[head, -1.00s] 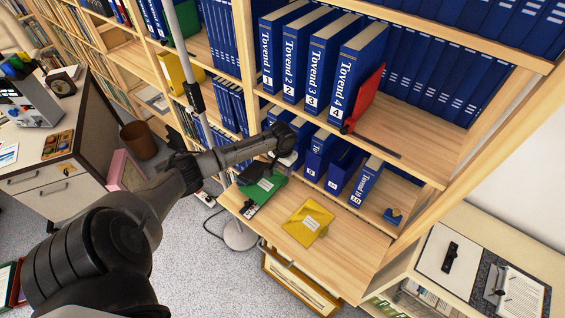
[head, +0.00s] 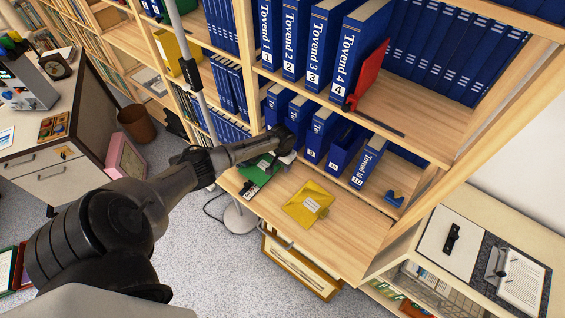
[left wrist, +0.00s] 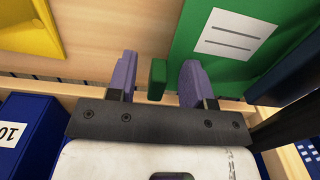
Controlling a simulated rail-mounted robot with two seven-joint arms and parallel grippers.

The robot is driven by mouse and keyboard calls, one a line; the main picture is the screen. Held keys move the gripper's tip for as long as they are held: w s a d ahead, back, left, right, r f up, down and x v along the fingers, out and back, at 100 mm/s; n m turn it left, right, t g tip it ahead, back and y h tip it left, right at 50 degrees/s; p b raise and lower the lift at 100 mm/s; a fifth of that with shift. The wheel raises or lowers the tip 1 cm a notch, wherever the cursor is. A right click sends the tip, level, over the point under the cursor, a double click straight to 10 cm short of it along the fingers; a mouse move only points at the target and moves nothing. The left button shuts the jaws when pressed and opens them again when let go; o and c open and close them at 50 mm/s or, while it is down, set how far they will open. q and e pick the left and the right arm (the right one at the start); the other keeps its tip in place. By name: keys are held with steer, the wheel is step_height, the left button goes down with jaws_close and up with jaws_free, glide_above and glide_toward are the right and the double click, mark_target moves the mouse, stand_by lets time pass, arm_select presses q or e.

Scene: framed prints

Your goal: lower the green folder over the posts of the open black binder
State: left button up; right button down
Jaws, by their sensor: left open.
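The green folder (head: 258,173) with a white label lies on the pull-out wooden shelf, partly hidden by my left arm in the head view. It also shows at the top of the left wrist view (left wrist: 205,75). My left gripper (left wrist: 157,80) is open, with one purple-grey finger on each side of a small green tab (left wrist: 157,72) beside the folder. My right gripper is not in view.
A yellow folder (head: 308,204) lies on the same shelf, right of the green one. Blue binders (head: 318,135) stand behind it on the bookcase shelf. A red object (head: 367,75) stands on the shelf above. A pole lamp (head: 188,75) rises left of the gripper.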

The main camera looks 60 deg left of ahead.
arm_select(q)
jaws_close()
stand_by(0.4)
steer(key=shift+d, duration=0.1)
steer(key=shift+w+d+r+p, duration=0.1)
steer(key=shift+w+d+p, duration=0.25)
steer(key=shift+d, duration=0.3)
steer(key=shift+w+d+r+p, duration=0.1)
steer(key=shift+w+d+p, duration=0.1)
steer(key=shift+d+p, duration=0.35)
steer(key=shift+w+d+f+p, duration=0.1)
steer(key=shift+w+d+p, duration=0.15)
steer(key=shift+d, duration=0.4)
steer(key=shift+w+d+f+p, duration=0.1)
steer(key=shift+w+d, duration=0.2)
steer(key=shift+d, duration=0.35)
jaws_free()
